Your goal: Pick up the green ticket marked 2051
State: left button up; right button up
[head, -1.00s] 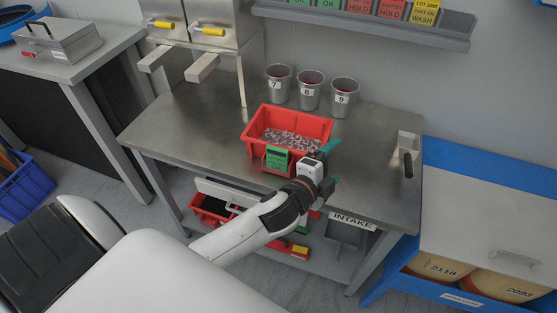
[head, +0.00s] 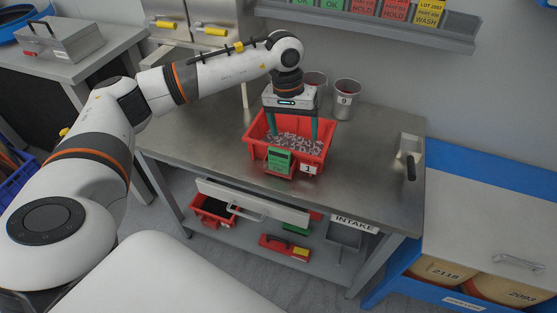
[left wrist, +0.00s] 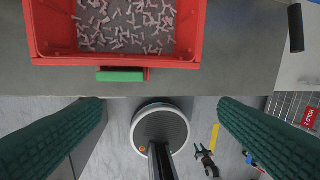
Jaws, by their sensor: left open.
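A green ticket (head: 279,161) hangs upright on the front of a red bin (head: 258,151), left of a white label 1; its print is too small to read. In the left wrist view the ticket is a thin green strip (left wrist: 121,76) along the red bin's (left wrist: 120,58) front wall. My left gripper (head: 292,134) is over the bin, pointing down, its two teal fingers apart. Its fingers also show wide apart in the left wrist view (left wrist: 161,108), with nothing between them touching either finger.
The bin holds many small pale parts. Metal cups (head: 346,98) stand behind it, partly hidden by my arm. A ticket rail (head: 380,30) runs along the wall.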

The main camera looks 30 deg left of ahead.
pick_arm(q)
jog(key=a+r+y, duration=0.1)
jog(key=a+y, duration=0.1)
jog(key=a, duration=0.2)
jog(key=p, duration=0.2)
send_over(279, 150)
jog(key=shift+m, duration=0.3)
jog(key=f, duration=0.6)
jog(key=shift+s, duration=0.2)
notch_tip(279, 150, down, 5)
jog(key=shift+w+r+p, duration=0.1)
jog(key=shift+w+p, duration=0.05)
jog(key=shift+p, duration=1.1)
jog(key=shift+f, duration=0.45)
jog(key=c, duration=1)
